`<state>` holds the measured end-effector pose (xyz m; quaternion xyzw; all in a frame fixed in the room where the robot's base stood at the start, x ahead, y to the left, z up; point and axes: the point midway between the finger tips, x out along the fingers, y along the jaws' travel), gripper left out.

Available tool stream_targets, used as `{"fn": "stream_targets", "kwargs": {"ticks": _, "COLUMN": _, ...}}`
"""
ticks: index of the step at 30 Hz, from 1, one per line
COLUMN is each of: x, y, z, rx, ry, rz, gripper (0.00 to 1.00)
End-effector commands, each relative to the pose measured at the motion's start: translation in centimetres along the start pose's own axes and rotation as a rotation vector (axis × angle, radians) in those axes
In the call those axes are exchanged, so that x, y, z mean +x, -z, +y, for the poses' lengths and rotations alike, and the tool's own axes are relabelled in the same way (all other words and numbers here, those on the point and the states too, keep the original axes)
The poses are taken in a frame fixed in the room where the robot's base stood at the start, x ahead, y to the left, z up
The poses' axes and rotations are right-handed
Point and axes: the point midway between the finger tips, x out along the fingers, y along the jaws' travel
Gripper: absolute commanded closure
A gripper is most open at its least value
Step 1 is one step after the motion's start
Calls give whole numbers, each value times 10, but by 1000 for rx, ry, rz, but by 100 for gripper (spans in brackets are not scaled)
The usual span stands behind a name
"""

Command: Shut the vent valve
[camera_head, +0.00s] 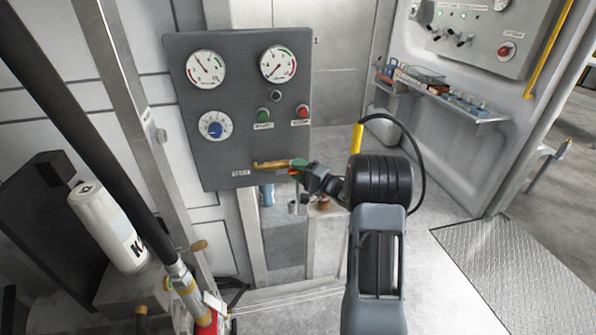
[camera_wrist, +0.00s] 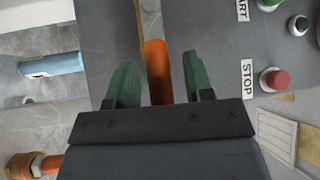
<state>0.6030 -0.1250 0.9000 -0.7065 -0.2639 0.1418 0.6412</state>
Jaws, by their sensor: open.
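The valve lever (camera_head: 268,165), brass with an orange grip, lies roughly level across the lower part of the grey gauge panel (camera_head: 220,110). A small label sits at its left, too small to read surely. My gripper (camera_head: 298,170) is at the lever's right end, in front of the panel. The fingers are open, with a gap on both sides of the grip. The lever's near end is hidden behind my gripper body.
The panel bears dials, a blue knob (camera_head: 215,130), a green button (camera_head: 263,114) and a red STOP button (camera_wrist: 274,79). A shelf (camera_head: 450,100) with small items is at the right. A white cylinder (camera_head: 107,225) stands at the left. The floor at right is clear.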

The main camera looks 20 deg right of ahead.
Motion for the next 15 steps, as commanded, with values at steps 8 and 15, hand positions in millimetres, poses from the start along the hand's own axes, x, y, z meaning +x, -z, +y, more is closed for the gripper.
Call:
{"fn": "stream_targets", "kwargs": {"ticks": 8, "x": 0, "y": 0, "z": 0, "rx": 0, "ry": 0, "rz": -1, "gripper": 77}}
{"fn": "stream_targets", "kwargs": {"ticks": 15, "x": 0, "y": 0, "z": 0, "rx": 0, "ry": 0, "rz": -1, "gripper": 100}}
